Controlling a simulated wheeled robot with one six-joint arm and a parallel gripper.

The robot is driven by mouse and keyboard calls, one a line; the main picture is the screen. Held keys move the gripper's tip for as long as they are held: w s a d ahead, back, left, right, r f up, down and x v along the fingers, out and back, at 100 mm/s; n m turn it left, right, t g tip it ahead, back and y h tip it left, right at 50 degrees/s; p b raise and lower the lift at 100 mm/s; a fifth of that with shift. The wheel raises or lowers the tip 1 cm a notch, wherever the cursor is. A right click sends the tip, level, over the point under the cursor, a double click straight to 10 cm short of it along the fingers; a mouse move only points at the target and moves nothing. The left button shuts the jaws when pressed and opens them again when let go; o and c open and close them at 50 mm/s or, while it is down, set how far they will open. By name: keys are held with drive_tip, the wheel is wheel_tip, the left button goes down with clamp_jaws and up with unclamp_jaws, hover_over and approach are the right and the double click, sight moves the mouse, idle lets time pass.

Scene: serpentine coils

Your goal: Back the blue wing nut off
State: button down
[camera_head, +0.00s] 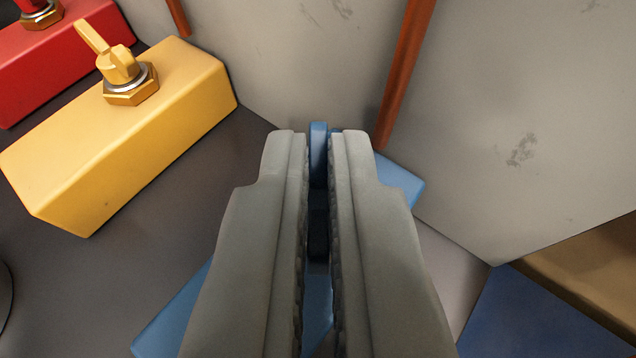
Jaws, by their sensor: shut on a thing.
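The blue wing nut (318,150) shows as a narrow blue strip between the fingertips of my gripper (319,165). The two grey jaws are shut on it, one on each side. The rest of the nut and its stud are hidden by the jaws. A blue block (172,322) lies below the jaws; one corner shows at lower left and another at right of the fingers.
A yellow block (150,140) with a yellow wing nut (118,62) stands at left. A red block (60,60) is at the far upper left. Grey panels (530,110) with copper-coloured pipes (405,70) rise behind. A dark blue surface (530,320) is at lower right.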

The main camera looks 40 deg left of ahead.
drive_tip(key=shift+d+f+n+y, duration=0.1)
drive_tip(key=shift+n+y, duration=0.2)
drive_tip(key=shift+n, duration=0.1)
drive_tip(key=n+g+y, duration=0.2)
drive_tip(key=shift+w+d+n+g, duration=0.2)
drive_tip(key=shift+n+g, duration=0.1)
drive_tip(key=shift+g, duration=0.1)
drive_tip(key=shift+w+n+g+y, duration=0.1)
drive_tip(key=shift+n+g+y, duration=1)
drive_tip(key=shift+n+g, duration=0.5)
drive_tip(key=shift+f, duration=0.1)
drive_tip(key=c, duration=1.6)
unclamp_jaws()
drive_tip(key=shift+d, duration=0.1)
